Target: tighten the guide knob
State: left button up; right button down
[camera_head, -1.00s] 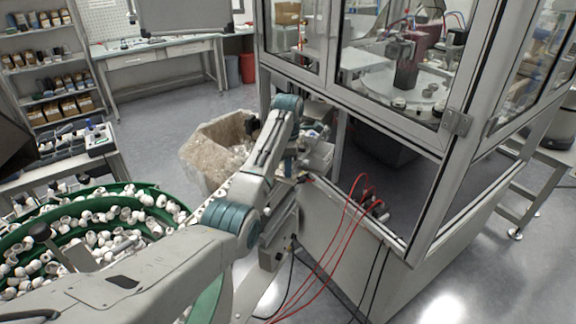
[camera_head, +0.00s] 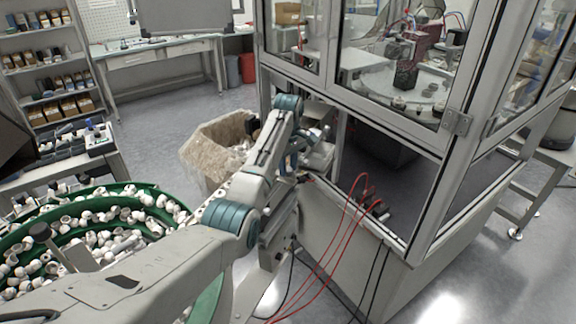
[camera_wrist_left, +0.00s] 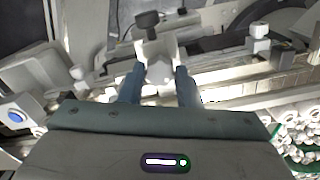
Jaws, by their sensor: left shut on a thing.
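In the left wrist view my left gripper (camera_wrist_left: 159,68) has its two blue-grey fingers closed on a pale, light-coloured piece between the tips, which I take for the guide knob (camera_wrist_left: 160,75). Glare blurs its outline. The fingertips and the held knob are too small and covered to make out there. My right gripper is not in view.
Two other pale knobs stand along the rails, one at left (camera_wrist_left: 78,73) and one at right (camera_wrist_left: 260,30). A green bowl (camera_head: 150,187) full of white caps lies under my arm. The glazed cell (camera_head: 447,150) and red hoses (camera_head: 345,215) are at right. A carton (camera_head: 195,150) stands behind.

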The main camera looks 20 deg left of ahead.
pick_arm(q)
jog(key=shift+f+m, duration=0.15)
jog(key=shift+m, duration=1.95)
jog(key=o, duration=1)
